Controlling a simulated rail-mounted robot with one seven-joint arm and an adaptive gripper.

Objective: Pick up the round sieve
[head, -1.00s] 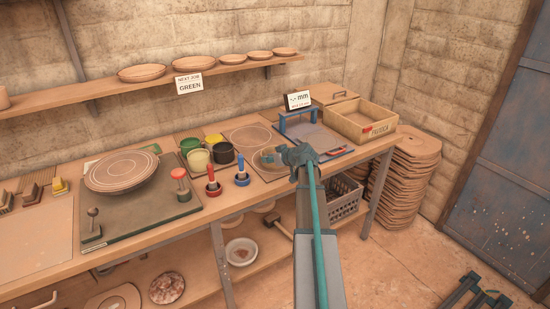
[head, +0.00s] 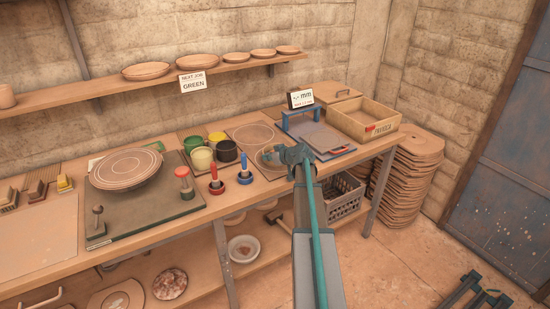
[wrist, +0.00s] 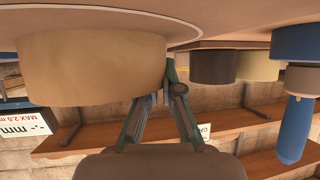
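The round sieve appears to be the tan, low round piece (head: 268,159) on the bench, just left of my gripper (head: 290,153) in the head view. In the wrist view, which is upside down, a wide tan round wall (wrist: 90,68) fills the upper left, very close. My gripper's fingers (wrist: 160,92) reach to the right end of this wall. The wall hides part of the left finger, so I cannot tell whether the fingers touch or hold it.
Red-based (head: 215,180) and blue-based (head: 244,170) tools stand left of my gripper, with glaze pots (head: 226,152) behind them. A blue-framed gauge (head: 300,118) with a display, and a wooden crate (head: 363,121), stand to the right. A shelf (head: 110,88) runs along the wall.

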